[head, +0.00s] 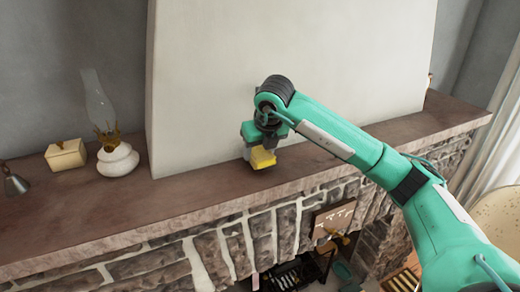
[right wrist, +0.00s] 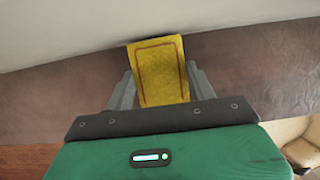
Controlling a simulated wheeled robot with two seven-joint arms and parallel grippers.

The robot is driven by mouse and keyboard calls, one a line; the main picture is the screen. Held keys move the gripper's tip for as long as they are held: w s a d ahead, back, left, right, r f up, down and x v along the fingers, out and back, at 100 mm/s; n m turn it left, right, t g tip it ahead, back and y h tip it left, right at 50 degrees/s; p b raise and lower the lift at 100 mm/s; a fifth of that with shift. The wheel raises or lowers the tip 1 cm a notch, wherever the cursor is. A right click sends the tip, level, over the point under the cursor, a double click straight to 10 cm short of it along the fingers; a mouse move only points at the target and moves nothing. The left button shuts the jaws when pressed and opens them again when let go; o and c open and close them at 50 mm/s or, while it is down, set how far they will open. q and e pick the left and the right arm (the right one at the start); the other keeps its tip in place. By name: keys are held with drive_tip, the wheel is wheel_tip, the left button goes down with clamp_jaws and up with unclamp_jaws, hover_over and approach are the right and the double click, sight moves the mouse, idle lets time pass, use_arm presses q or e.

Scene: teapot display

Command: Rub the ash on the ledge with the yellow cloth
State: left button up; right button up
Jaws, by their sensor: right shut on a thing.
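The yellow cloth (head: 262,158) shows in the head view at my right gripper (head: 259,151), just above the ledge (head: 205,184) or touching it; I cannot tell which. In the right wrist view the cloth (right wrist: 160,68) is yellow with a dark red border line, between the two grey fingers of my right gripper (right wrist: 161,88). The gripper is shut on it. The ledge (right wrist: 255,65) is a brown stone-like mantel over a stone wall. I cannot make out any ash on it. My left gripper is not in view.
An oil lamp with a white base (head: 118,160), a cream box (head: 66,154) and a grey metal object (head: 14,184) stand on the ledge at left. A pale chimney wall (head: 215,85) rises behind the cloth. The ledge between lamp and gripper looks clear.

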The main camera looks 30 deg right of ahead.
sight(266, 163)
drive_tip(key=shift+f+b, duration=0.55)
drive_tip(key=shift+f, duration=0.15)
drive_tip(key=shift+s+a+r+b, duration=0.1)
drive_tip(key=shift+s+b, duration=0.55)
drive_tip(key=shift+s, duration=1.35)
drive_tip(key=shift+f+b, duration=0.2)
drive_tip(key=shift+b, duration=0.15)
drive_tip(key=shift+w+f, duration=0.1)
drive_tip(key=shift+w, duration=1.75)
drive_tip(key=shift+w+r, duration=0.2)
drive_tip(key=shift+r, duration=0.55)
drive_tip(key=shift+r+p, duration=1.25)
drive_tip(key=shift+r, duration=1)
